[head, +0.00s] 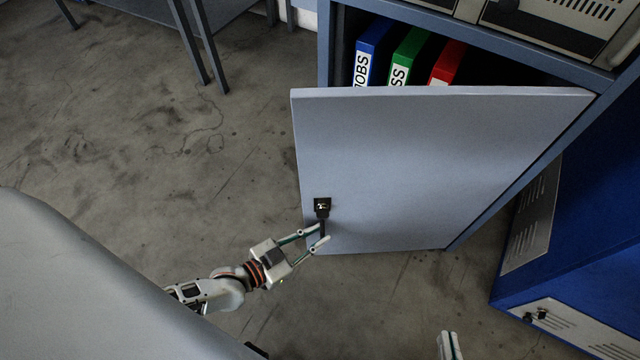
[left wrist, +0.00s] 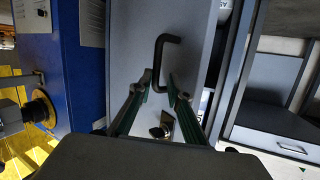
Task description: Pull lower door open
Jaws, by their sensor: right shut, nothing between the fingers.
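The lower door (head: 430,160) is a pale grey panel standing ajar, swung out from the cabinet with its hinge side at the right. Its dark bar handle (head: 324,223) is near the free edge, below a small lock (head: 322,205). The handle (left wrist: 160,62) and lock (left wrist: 160,130) also show in the left wrist view. My left gripper (head: 320,236) is at the handle, with its fingers apart on either side of the bar; the tips (left wrist: 160,80) show a gap there. My right gripper (head: 450,346) shows only its tips at the bottom edge, shut and empty, away from the door.
Blue, green and red binders (head: 408,58) stand inside the cabinet behind the door. A blue cabinet (head: 590,220) is at the right. The concrete floor (head: 170,130) left of the door is clear.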

